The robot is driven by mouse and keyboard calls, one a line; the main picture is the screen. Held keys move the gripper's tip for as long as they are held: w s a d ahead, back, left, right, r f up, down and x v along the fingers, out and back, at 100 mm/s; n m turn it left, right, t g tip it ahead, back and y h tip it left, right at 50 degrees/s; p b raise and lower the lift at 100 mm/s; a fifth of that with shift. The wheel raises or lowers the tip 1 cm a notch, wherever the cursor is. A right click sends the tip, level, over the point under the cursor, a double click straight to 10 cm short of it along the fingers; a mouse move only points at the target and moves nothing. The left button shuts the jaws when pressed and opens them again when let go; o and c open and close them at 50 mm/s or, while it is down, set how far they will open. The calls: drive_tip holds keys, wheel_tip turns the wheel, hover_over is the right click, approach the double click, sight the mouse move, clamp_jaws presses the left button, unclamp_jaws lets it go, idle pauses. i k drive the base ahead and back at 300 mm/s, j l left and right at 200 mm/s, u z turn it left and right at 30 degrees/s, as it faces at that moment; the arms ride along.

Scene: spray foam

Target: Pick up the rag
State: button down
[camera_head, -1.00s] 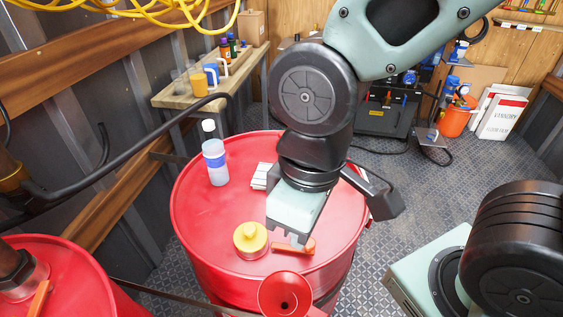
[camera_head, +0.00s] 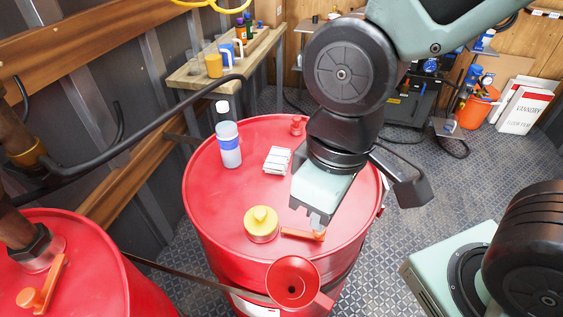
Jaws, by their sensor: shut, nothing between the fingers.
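The rag appears to be the small white folded cloth with grey stripes (camera_head: 277,160), lying flat on top of the red drum (camera_head: 215,200). My gripper (camera_head: 316,222) is over the right part of the same drum top, pointing down, in front of and to the right of the cloth and apart from it. Its fingertips look shut and empty, close to an orange-handled lever (camera_head: 298,234). The gripper body partly hides the drum top behind it.
A clear bottle with a blue label (camera_head: 229,147) stands left of the cloth. A dark curved hose (camera_head: 150,98) passes at left. A wooden bench (camera_head: 225,63) stands behind.

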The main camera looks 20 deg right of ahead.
sight(277, 162)
drive_tip(key=k, duration=0.65)
drive_tip(key=i+l+u, duration=0.1)
drive_tip(key=u, duration=1.35)
drive_tip(key=l, duration=3.2)
drive_tip(key=i+u, duration=0.05)
drive_tip(key=i, duration=0.05)
